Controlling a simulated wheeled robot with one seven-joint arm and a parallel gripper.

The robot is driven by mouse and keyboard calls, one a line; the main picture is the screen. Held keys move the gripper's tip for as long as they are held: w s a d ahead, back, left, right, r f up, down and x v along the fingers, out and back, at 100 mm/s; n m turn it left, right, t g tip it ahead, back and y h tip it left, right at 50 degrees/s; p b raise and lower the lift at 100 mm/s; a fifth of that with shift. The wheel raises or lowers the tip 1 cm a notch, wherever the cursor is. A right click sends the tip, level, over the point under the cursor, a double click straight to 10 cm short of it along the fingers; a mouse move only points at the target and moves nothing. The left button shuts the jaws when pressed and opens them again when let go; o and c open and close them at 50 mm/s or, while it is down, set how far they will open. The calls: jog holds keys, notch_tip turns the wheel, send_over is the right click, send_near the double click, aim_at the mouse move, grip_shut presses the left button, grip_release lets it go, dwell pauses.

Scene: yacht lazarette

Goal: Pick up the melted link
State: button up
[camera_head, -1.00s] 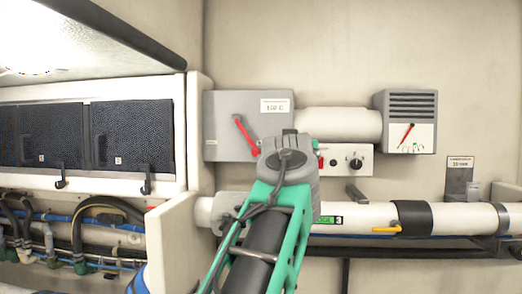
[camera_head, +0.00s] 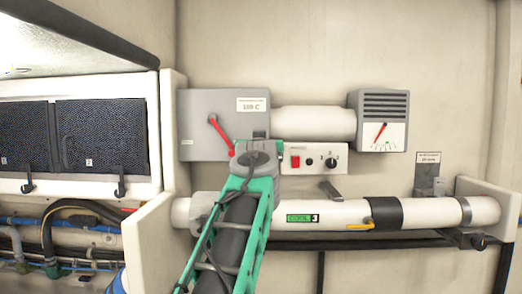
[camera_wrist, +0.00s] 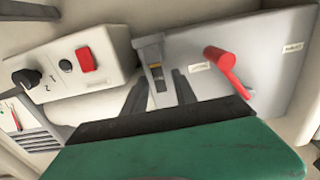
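A grey box (camera_head: 200,135) with a red lever (camera_head: 222,133) is on the back wall. In the wrist view, the box (camera_wrist: 270,75) has a small grey slotted holder (camera_wrist: 150,49) at its edge. A small brownish-yellow piece (camera_wrist: 158,84), probably the melted link, shows in the slot; its exact shape is unclear. My gripper (camera_wrist: 160,90) is open, with its two dark fingers apart below the holder, one on each side of the slot. I cannot tell whether they touch it. In the head view, my wrist hides the fingers and the link.
A white switch panel (camera_head: 314,158) with a red switch and black knob is beside the holder. The red lever sticks out near my gripper in the wrist view (camera_wrist: 222,68). A white pipe (camera_head: 340,213) runs below, and a gauge (camera_head: 378,120) is at right.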

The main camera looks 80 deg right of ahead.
grip_shut()
dwell(1.1)
